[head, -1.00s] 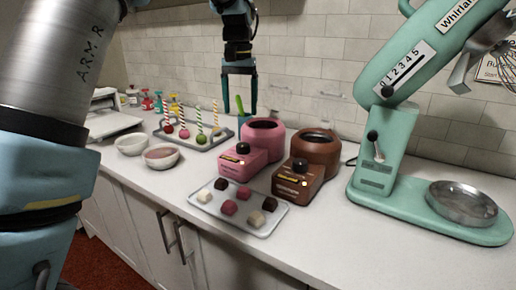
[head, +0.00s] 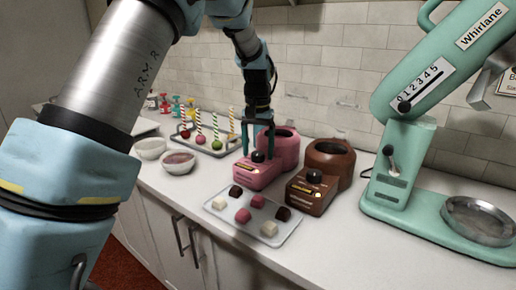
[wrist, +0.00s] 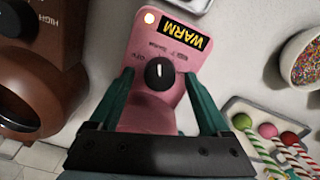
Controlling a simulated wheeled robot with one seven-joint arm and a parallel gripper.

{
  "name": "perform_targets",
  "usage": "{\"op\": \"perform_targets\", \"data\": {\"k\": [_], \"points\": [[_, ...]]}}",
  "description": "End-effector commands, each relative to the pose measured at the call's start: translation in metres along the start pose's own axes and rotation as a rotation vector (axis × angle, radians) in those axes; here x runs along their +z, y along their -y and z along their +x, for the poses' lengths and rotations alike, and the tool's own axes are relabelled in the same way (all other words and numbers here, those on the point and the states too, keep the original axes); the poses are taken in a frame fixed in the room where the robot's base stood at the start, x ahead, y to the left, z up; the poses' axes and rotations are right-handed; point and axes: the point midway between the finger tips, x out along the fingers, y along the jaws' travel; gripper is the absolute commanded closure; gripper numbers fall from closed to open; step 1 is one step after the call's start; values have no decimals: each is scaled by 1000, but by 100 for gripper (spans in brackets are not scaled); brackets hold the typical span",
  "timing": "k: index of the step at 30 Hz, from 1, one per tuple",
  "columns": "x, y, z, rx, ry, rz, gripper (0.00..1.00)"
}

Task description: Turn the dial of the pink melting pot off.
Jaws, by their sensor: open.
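The pink melting pot (head: 285,150) stands on the counter, with its black dial (head: 258,156) on top of its front box. The dial (wrist: 159,73) shows in the wrist view with a white pointer mark, near a yellow WARM label (wrist: 171,38) and a small lit lamp. My gripper (head: 258,146) points down just over the dial. In the wrist view my gripper (wrist: 163,88) is open, one green finger on each side of the dial, with gaps between fingers and dial. Whether the fingertips reach down to the dial's height I cannot tell.
A brown melting pot (head: 328,160) stands close to the right. A tray of chocolates (head: 228,217) lies in front, a cake-pop tray (head: 187,141) and bowls (head: 179,162) to the left. A green mixer (head: 405,150) stands far right.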

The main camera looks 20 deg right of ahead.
Motion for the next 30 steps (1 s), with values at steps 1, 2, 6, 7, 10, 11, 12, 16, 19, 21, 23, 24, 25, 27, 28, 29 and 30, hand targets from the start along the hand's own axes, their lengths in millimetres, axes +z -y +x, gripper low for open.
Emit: {"op": "perform_targets", "data": {"k": [1,2,6,7,10,11,12,16,19,21,23,24,25,27,28,29,30], "points": [[0,0,0,0,0,0,19],[0,0,0,0,0,0,19],[0,0,0,0,0,0,27],[0,0,0,0,0,0,30],[0,0,0,0,0,0,42],[0,0,0,0,0,0,45],[0,0,0,0,0,0,49],[0,0,0,0,0,0,64],[0,0,0,0,0,0,75],[0,0,0,0,0,0,83],[0,0,0,0,0,0,90],[0,0,0,0,0,0,94],[0,0,0,0,0,0,98],[0,0,0,0,0,0,100],[0,0,0,0,0,-1,100],[0,0,0,0,0,-1,100],[0,0,0,0,0,-3,100]]}}
